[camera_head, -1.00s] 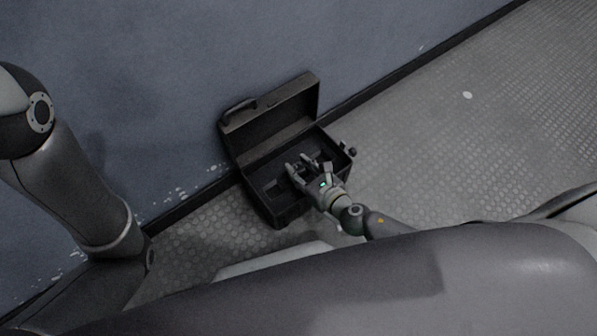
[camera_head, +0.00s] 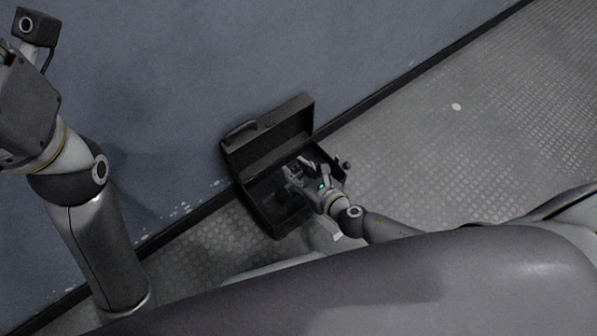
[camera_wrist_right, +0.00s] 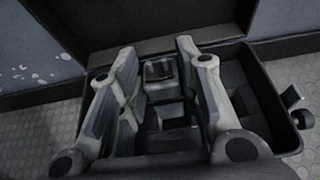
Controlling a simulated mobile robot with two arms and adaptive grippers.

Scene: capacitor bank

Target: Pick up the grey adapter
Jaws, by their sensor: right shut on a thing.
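The grey adapter (camera_wrist_right: 160,72) shows in the right wrist view between the two fingers of my right gripper (camera_wrist_right: 157,62). It is a small blocky piece with a dark recess in its top. My right gripper, also in the head view (camera_head: 299,170), reaches into the open black case (camera_head: 262,213) and is shut on the adapter. In the head view the fingers mostly hide the adapter. I cannot tell whether it is clear of the case floor. My left arm stands at the left of the head view, and its gripper fingers are not visible.
The case lid (camera_head: 268,138) stands open at the back, near the blue-grey wall (camera_head: 190,90). A latch or knob (camera_wrist_right: 302,117) sticks out at the case's right side. The patterned metal floor (camera_head: 440,140) is clear to the right.

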